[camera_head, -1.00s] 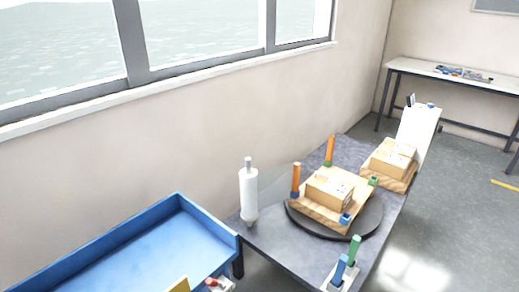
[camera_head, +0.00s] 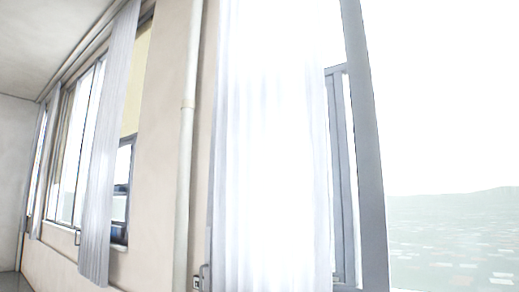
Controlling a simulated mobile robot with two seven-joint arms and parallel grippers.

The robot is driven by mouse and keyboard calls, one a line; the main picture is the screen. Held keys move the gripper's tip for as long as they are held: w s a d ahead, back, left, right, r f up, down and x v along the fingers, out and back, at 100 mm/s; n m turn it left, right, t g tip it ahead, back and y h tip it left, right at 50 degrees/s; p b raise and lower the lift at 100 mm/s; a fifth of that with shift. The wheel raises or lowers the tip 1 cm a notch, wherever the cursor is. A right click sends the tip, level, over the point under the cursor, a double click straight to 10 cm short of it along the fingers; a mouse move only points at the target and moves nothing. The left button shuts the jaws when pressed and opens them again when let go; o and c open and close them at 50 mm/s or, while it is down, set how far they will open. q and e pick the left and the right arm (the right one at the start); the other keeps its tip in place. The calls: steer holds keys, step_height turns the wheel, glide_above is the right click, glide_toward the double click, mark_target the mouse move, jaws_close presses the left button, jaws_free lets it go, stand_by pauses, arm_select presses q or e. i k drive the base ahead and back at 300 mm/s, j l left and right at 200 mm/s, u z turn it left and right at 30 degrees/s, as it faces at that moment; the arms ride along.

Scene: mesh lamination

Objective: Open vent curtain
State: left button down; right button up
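A pale, nearly white curtain (camera_head: 272,150) hangs in vertical folds in the middle of the head view, in front of a window. It is washed out by bright light. A second, greyish curtain (camera_head: 108,150) hangs gathered and narrow further left along the wall. A third narrow curtain (camera_head: 48,160) hangs at the far left. I cannot tell which one is the vent curtain. Neither of my grippers is in view.
A grey window frame (camera_head: 365,150) stands right of the middle curtain, with hills and a town outside. A vertical pipe (camera_head: 187,150) runs down the beige wall between the curtains. A little floor shows at the lower left.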

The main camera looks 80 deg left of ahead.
mark_target(93, 260)
steer(key=u, duration=3.7)
steer(key=i+j+u, duration=0.25)
steer(key=i+u, duration=0.15)
steer(key=i, duration=0.6)
steer(key=i+u, duration=0.4)
steer(key=i, duration=0.6)
steer(key=i+u, duration=0.2)
steer(key=i, duration=1.25)
steer(key=i+z, duration=0.3)
steer(key=i, duration=2.55)
